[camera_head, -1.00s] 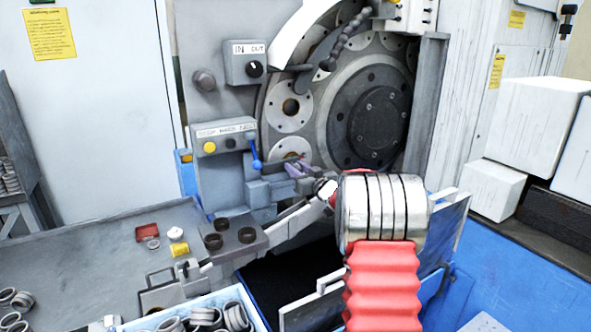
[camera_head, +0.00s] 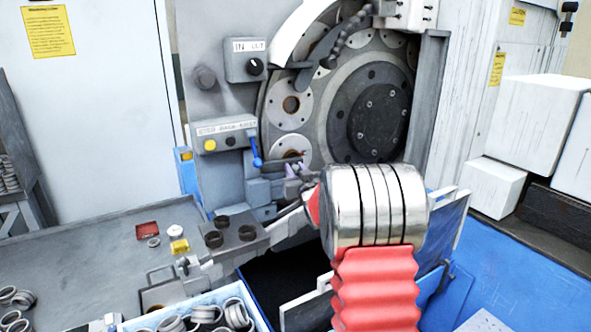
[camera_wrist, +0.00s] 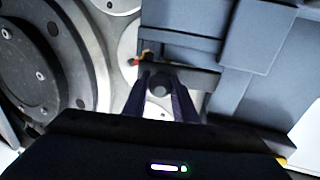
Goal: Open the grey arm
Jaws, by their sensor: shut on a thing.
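In the wrist view, my gripper (camera_wrist: 160,88) has its two dark purple fingers on either side of a round dark grey knob. The knob sits on the grey arm (camera_wrist: 206,80), a short bar beside the grey machine blocks. My gripper is shut on the grey arm at this knob. In the head view, the purple fingers of my gripper (camera_head: 298,170) are at the grey blocks in front of the grinding wheel. The grey arm is small there and partly hidden by my gripper.
The large round wheel (camera_head: 374,121) is close behind my gripper. A blue lever (camera_head: 256,151) hangs from the button box just left of it. A dark block with round posts (camera_head: 238,231) and a blue-edged bin of rings (camera_head: 205,314) are nearer.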

